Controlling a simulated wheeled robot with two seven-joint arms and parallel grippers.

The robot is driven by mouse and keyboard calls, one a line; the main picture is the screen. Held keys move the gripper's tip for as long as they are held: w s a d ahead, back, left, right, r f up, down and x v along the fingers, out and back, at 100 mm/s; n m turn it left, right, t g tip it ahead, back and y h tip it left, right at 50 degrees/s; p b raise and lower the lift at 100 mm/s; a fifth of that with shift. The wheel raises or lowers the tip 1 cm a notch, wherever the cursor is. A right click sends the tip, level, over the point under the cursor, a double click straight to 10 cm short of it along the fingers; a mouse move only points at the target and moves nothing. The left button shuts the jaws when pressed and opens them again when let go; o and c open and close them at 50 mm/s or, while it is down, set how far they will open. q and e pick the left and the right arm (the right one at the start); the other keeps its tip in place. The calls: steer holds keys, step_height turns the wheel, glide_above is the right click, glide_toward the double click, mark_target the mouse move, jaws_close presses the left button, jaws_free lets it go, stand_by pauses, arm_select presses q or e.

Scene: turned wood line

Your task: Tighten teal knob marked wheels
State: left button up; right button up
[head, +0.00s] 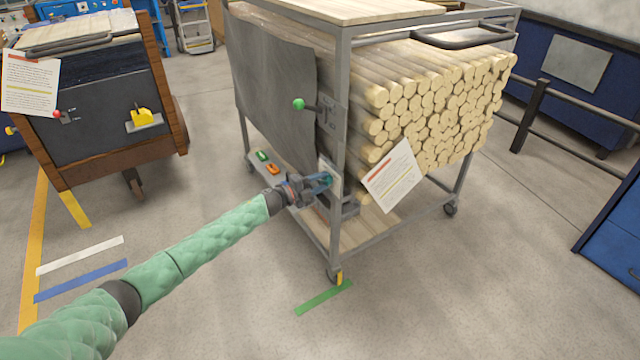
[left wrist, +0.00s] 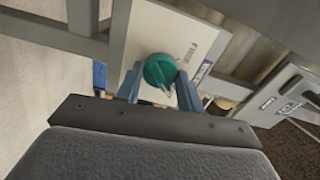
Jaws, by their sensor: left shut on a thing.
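The teal knob (left wrist: 160,70) sits on a white plate (left wrist: 150,32) with printed labels in the left wrist view. In the head view the knob (head: 327,181) shows small at the front post of the grey cart. My left gripper (head: 318,183) reaches it from the left, and its fingers (left wrist: 158,88) stand on either side of the knob, shut on it. The lettering on the plate is too small to read surely. My right gripper is in neither view.
The grey cart (head: 340,130) holds many round wood dowels (head: 440,95). A green-knobbed lever (head: 299,104) is above my gripper, and a hanging paper sheet (head: 392,176) is to its right.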

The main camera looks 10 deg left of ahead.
arm_select(q)
steer(key=shift+f, duration=0.1)
steer(key=o, duration=1)
steer(key=v, duration=0.8)
steer(key=shift+w, duration=0.1)
